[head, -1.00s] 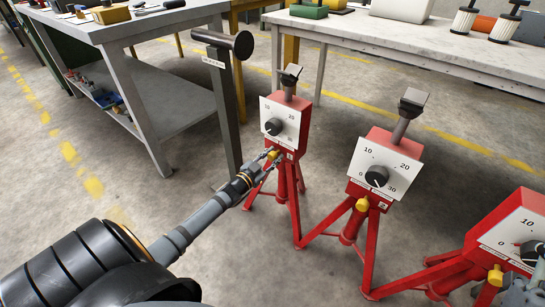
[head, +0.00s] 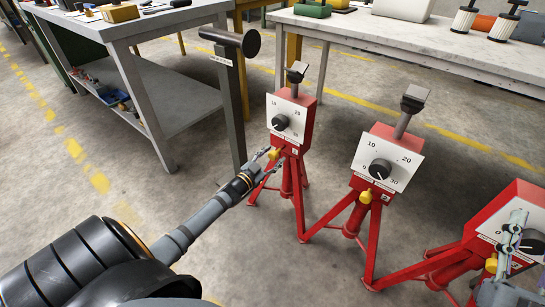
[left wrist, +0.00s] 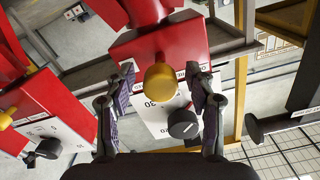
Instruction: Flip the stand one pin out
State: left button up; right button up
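Three red tripod stands carry a white dial plate, a black knob and a yellow pin each. The left stand (head: 295,106) has its yellow pin (head: 273,154) low on the front; the pin also shows large in the left wrist view (left wrist: 160,80). My left gripper (head: 268,160) is open, with a finger on each side of this pin, and contact is not visible. The middle stand (head: 383,140) has its pin (head: 366,196) free. My right gripper (head: 512,257) is at the right stand (head: 478,232), in front of its dial; its finger opening is unclear.
A dark post with a round black head (head: 237,50) stands left of the left stand. A grey workbench (head: 125,80) is at left, and a pale table (head: 420,45) with parts is behind. The splayed tripod legs crowd the floor.

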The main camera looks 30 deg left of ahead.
pick_arm(q)
jog(key=s+a, duration=0.1)
jog(key=s, duration=1.1)
dwell(0.4)
